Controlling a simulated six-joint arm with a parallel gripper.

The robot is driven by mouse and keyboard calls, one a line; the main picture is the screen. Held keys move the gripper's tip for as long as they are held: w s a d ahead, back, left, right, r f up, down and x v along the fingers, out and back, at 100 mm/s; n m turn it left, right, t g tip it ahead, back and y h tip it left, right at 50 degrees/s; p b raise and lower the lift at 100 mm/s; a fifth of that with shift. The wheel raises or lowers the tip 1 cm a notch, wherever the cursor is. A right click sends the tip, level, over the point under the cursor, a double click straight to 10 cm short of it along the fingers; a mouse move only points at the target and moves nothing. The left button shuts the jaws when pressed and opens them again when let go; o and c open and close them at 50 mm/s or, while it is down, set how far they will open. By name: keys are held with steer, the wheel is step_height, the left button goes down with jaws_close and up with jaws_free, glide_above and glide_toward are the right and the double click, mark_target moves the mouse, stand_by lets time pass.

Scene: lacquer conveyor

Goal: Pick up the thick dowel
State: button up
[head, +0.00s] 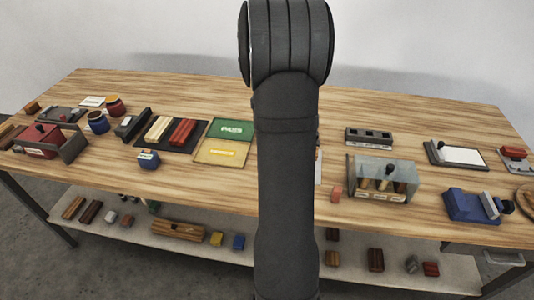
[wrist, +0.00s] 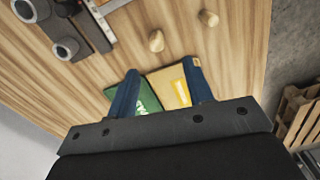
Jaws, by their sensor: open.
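Two light wooden dowel-like pieces show in the wrist view: one (wrist: 156,40) just beyond the gap between my fingers, the other (wrist: 208,18) farther up and to the right. I cannot tell for sure which is the thick dowel. My gripper (wrist: 162,65) is open, its two blue fingers spread wide with nothing between them. It is apart from both pieces. In the head view my own arm hides the gripper and the middle of the table, and I cannot make out these two pieces there.
A green PASS mat (head: 231,129) and a yellow mat (head: 222,152) lie left of my arm. A dark tray (head: 183,149) holds red and tan bars. A black block with grey cylinders (wrist: 75,22) is upper left in the wrist view.

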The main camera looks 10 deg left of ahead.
steer(key=f, duration=0.9)
steer(key=shift+w+f, duration=0.2)
steer(key=shift+w, duration=0.1)
jaws_close()
